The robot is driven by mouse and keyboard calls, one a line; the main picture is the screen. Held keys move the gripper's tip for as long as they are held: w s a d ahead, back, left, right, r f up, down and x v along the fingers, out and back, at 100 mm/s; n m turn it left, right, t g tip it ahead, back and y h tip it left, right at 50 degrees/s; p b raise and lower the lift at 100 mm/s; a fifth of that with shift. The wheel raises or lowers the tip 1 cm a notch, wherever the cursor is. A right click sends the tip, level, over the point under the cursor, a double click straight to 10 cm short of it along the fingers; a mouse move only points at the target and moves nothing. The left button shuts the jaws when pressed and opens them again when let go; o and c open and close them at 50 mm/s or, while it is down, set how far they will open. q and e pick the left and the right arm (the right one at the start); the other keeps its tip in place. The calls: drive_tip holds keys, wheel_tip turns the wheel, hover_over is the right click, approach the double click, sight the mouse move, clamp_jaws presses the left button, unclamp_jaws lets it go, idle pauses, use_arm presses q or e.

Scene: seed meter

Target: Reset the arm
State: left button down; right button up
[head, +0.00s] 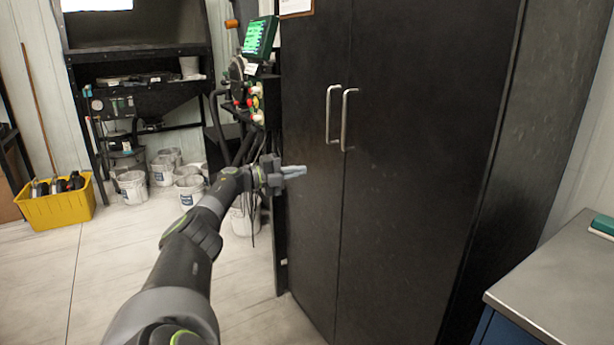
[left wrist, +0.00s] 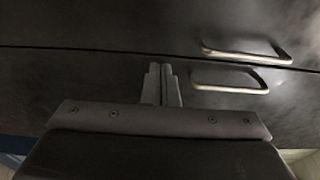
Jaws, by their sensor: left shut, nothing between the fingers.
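My left arm reaches in from the lower left of the head view. Its gripper (head: 294,172) is shut and empty, in front of the left door of a tall black cabinet (head: 420,210). In the left wrist view the gripper fingertips (left wrist: 161,72) are together and point at the dark door face. Two silver handles, the left one (head: 331,114) and the right one (head: 346,120), stand side by side, up and to the right of the gripper. I cannot tell whether the fingertips touch the door. My right gripper is not in view.
A panel with a green screen (head: 259,38) and knobs stands left of the cabinet. A yellow crate (head: 58,209) and several white buckets (head: 132,187) stand on the floor at left. A grey-topped bench (head: 565,285) is at lower right.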

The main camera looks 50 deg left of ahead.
use_arm(q)
drive_tip(key=shift+s+a, duration=0.3)
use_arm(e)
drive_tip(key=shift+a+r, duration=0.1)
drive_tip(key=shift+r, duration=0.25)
